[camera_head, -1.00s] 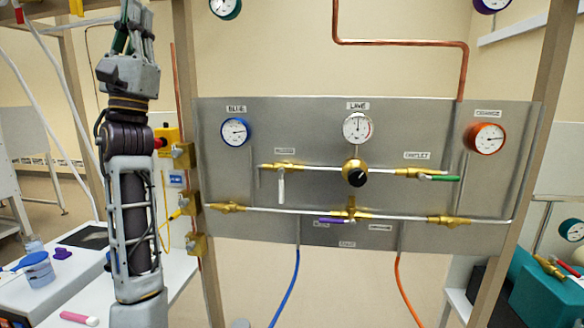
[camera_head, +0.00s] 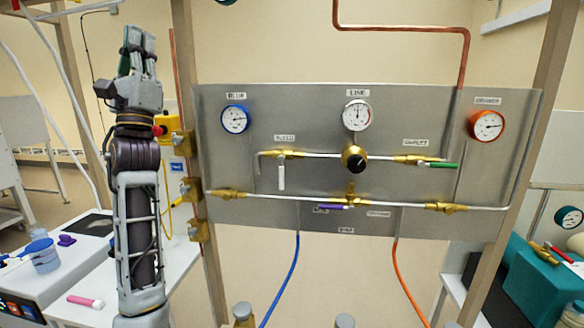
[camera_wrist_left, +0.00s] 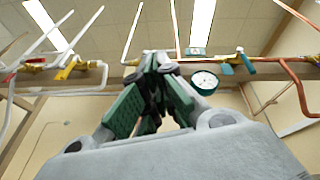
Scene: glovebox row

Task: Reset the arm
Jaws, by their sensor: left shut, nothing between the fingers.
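My left arm stands upright at the left of the head view. Its gripper (camera_head: 139,42) points up, beside the left post and clear of the metal panel (camera_head: 300,110). In the left wrist view the gripper's green-padded fingers (camera_wrist_left: 158,62) come together at the tips with nothing held. They point toward the ceiling. My right gripper is in neither view.
The panel carries a blue gauge (camera_head: 235,118), a white gauge (camera_head: 357,115), an orange gauge (camera_head: 486,125), a black knob (camera_head: 354,160) and a green-handled valve (camera_head: 438,164). A white bench with a blue-lidded jar (camera_head: 43,256) is at lower left. A teal box (camera_head: 545,285) is at right.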

